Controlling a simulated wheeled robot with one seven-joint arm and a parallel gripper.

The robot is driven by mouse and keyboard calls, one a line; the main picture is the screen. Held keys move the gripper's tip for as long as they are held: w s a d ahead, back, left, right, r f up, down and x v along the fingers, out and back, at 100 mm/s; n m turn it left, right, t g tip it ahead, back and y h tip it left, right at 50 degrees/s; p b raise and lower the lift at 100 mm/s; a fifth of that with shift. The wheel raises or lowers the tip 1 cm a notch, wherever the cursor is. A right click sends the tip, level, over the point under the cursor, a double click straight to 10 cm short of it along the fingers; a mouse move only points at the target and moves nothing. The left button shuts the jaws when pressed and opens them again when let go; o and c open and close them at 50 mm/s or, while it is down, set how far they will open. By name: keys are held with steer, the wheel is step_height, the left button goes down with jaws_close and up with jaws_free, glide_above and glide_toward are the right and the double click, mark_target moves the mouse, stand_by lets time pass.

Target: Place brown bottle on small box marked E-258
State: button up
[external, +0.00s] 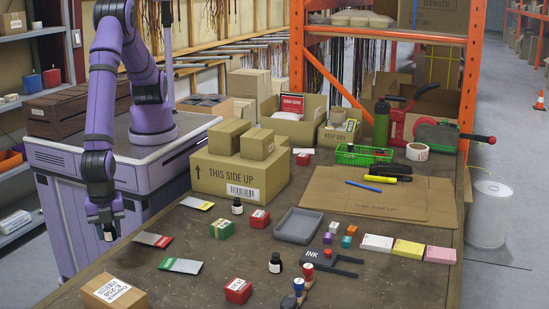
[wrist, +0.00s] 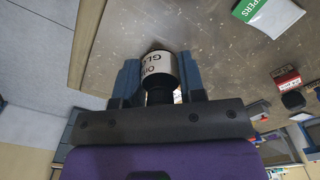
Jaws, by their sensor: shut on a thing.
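My gripper (external: 107,229) hangs at the left, beside the table's left edge, and it is shut on a small dark bottle (wrist: 158,66). In the wrist view the bottle sits between the two blue-grey fingers, with a white label lettered in black and a dark neck end toward the palm. In the external view the bottle is tiny and mostly hidden. A small cardboard box (external: 115,292) with a white label that seems to read E-258 stands at the table's front left, lower in the picture than my gripper. Its top looks empty.
Two similar dark bottles (external: 237,206) (external: 275,263) stand on the table. Grey-green (external: 180,265) and red-grey (external: 152,240) packets lie between them and my gripper. A large THIS SIDE UP box (external: 240,179) stands behind. Red (external: 238,290) and green (external: 221,229) small boxes are nearby.

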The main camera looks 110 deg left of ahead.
glide_above(113, 290)
steer(key=shift+f, duration=2.45)
steer(key=shift+f, duration=0.15)
steer(key=o, duration=0.9)
step_height(113, 290, up, 12)
steer(key=shift+r, duration=0.2)
